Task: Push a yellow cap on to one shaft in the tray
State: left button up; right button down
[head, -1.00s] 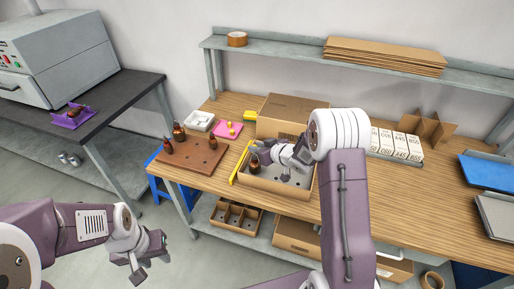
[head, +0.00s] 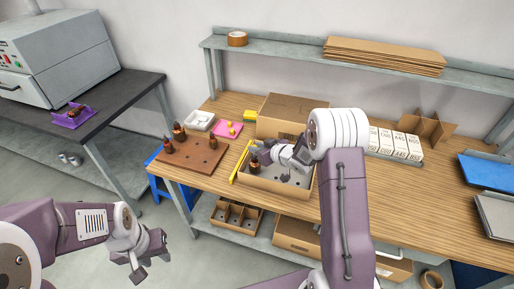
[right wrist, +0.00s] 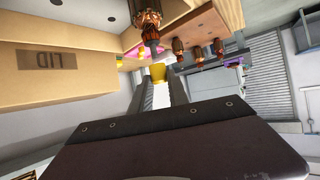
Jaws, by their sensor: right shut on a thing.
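One armature (head: 254,164), dark with copper, stands upright in the cardboard tray (head: 270,189), at its left side. My right gripper (head: 259,146) is over the tray beside the top of this armature. In the right wrist view, which looks upside down, the gripper is shut on a yellow cap (right wrist: 158,73) at its fingertips. The armature's shaft (right wrist: 151,50) points toward the cap, with a small gap seeming to lie between them. My left gripper (head: 139,271) hangs in front of the bench at lower left, clear of everything; its jaw gap is unclear.
A brown board (head: 190,158) with several armatures lies left of the tray. Behind it are a pink mat (head: 222,133) with yellow caps and a white dish (head: 199,120). A closed carton (head: 290,108) stands behind the tray. A yellow strip (head: 238,165) lies along the tray's left side.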

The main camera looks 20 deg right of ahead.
jog(key=shift+f+b, duration=0.9)
jog(key=shift+f, duration=0.5)
jog(key=c, duration=1.2)
grip_release()
jog(key=v, duration=0.9)
